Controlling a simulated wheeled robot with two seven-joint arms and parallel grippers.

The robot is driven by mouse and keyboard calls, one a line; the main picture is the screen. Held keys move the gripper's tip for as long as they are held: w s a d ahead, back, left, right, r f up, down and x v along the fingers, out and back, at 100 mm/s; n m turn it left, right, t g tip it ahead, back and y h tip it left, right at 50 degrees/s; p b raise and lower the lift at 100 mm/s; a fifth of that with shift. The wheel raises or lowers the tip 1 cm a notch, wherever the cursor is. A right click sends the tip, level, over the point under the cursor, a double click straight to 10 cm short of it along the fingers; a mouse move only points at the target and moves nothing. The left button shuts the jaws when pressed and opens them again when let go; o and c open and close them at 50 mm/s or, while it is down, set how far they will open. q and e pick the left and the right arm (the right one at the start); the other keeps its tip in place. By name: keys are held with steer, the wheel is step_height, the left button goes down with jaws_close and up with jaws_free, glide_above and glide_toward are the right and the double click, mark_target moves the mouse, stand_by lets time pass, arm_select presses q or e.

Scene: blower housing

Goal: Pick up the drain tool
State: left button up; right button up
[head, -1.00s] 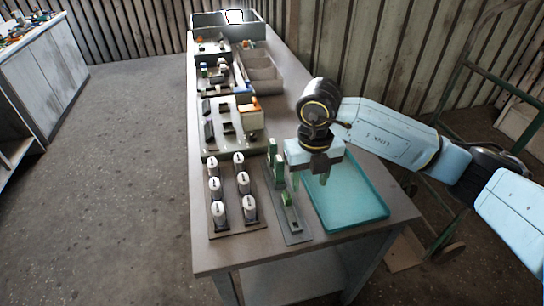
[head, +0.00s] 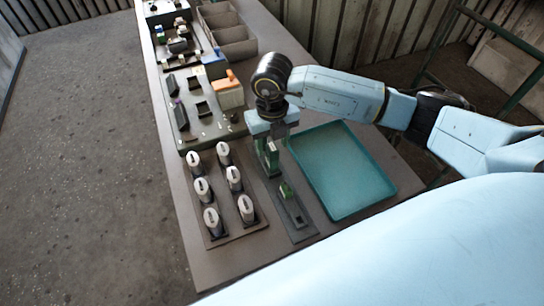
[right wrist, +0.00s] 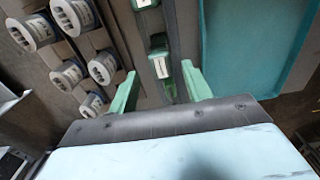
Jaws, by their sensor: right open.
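Two green tools with white labels stand in a narrow dark grey holder (head: 297,219). I cannot tell for sure which of them is the drain tool. The nearer green tool (head: 287,190) stands clear of the gripper in the head view. My left gripper is not in view.
A rack (head: 244,222) of several white-capped cylinders stands left of the holder. An empty teal tray (head: 345,170) lies to the right. A grey fixture board (head: 205,115) with an orange-topped block (head: 229,92) and beige bins (head: 235,40) stand farther back.

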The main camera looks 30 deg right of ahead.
mark_target(272, 154)
step_height(272, 154, down, 2)
steer(key=shift+d+f+p, duration=0.1)
steer(key=shift+f+p, duration=0.05)
steer(key=shift+p, duration=0.15)
steer(key=f, duration=0.3)
steer(key=shift+w+f, duration=0.15)
steer(key=shift+w, duration=0.05)
steer(key=shift+f, duration=0.1)
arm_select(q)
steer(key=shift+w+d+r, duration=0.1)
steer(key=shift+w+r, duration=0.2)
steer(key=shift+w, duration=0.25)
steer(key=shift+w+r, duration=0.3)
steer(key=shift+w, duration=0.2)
arm_select(e)
steer(key=c, duration=0.9)
